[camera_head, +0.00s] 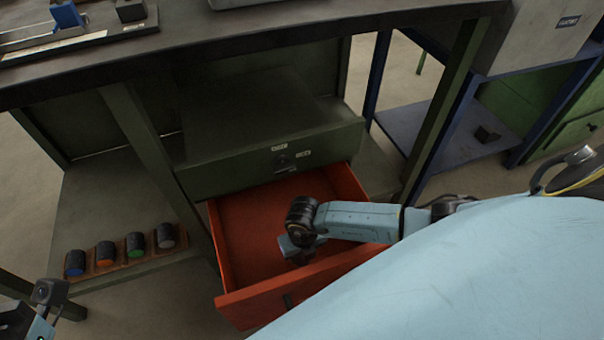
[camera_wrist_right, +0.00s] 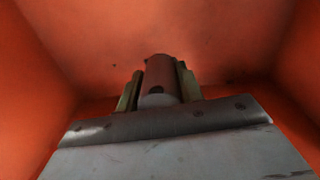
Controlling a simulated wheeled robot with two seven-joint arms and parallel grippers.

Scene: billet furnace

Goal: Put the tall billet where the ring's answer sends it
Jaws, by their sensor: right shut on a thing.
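In the right wrist view a brownish-grey cylinder, taken as the tall billet (camera_wrist_right: 157,98), is held between the two fingers of my right gripper (camera_wrist_right: 158,88). The gripper is shut on it. In the head view my right gripper (camera_head: 300,255) reaches down into the open red drawer (camera_head: 240,225), and the billet is hidden there by the gripper and wrist. The drawer's red walls surround the gripper in the wrist view. My left gripper (camera_head: 28,322) shows only in part at the lower left corner; its fingers cannot be made out. I cannot make out the ring.
A dark bench top (camera_head: 250,35) runs above the drawer, with a closed green drawer front (camera_head: 270,160) between them. Several dark cylinders with coloured ends stand in a brown rack (camera_head: 120,255) on the low left shelf.

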